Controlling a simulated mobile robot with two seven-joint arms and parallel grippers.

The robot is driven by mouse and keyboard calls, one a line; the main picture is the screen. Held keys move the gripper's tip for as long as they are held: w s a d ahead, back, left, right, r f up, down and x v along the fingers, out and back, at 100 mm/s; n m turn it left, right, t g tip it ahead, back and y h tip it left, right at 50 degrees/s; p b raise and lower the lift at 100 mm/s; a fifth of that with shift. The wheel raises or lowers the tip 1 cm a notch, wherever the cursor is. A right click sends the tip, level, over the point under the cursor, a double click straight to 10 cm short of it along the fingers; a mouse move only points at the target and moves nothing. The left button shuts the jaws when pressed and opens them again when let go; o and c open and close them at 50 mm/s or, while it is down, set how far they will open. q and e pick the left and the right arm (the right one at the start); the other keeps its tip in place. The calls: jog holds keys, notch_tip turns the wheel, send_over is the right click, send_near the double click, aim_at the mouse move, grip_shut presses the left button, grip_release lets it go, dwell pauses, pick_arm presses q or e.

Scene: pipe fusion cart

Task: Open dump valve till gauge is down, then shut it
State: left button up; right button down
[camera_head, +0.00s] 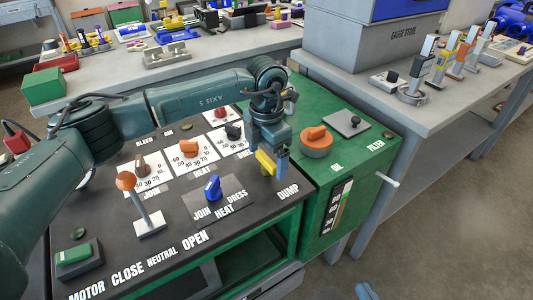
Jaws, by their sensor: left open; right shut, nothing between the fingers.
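A yellow lever (265,163) stands on the black panel behind the white word DUMP (288,191). My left gripper (277,172) is at this lever, with its fingers down around or beside it; I cannot tell whether they touch it. The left gripper is open. My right gripper (364,291) shows only as a small blue tip low in the picture, away from the cart, and is shut and empty. No round pressure gauge can be made out; my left arm hides part of the panel. A striped level strip (340,207) is on the green tank's front.
The panel also holds a blue selector (212,188), an orange-topped lever (126,182), orange knob (189,148), dark knob (234,131) and green button (73,255). The green tank (352,166) has an orange cap (316,138). A grey bench (432,118) stands at the right.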

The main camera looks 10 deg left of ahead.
aim_at(267, 158)
pick_arm(q)
notch_tip(267, 158, up, 13)
dwell(0.5)
jog(key=shift+r, duration=0.2)
